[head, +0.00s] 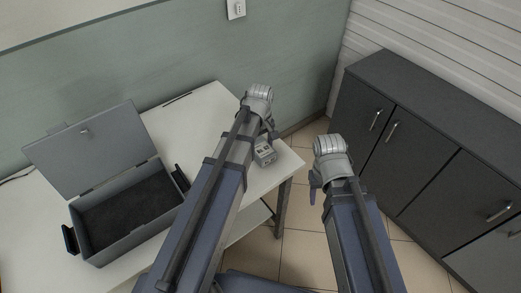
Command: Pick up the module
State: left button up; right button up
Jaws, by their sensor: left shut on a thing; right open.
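The module (265,155) is a small light-grey block with dark openings on its top face, near the right end of the white table. My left gripper (271,136) is at the module, shut on it from above; my own arm hides part of the fingers. I cannot tell whether the module touches the table top. My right gripper (315,188) is open and empty, to the right of the table, over the floor.
An open grey case (118,245) with a dark foam lining and a raised lid (90,150) stands on the white table (199,112), left of my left arm. A dark cabinet (425,160) stands on the right. Tiled floor lies between table and cabinet.

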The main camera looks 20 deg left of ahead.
aim_at(260, 146)
pick_arm(q)
grip_shut()
notch_tip(260, 146, up, 10)
jog(key=p, duration=1)
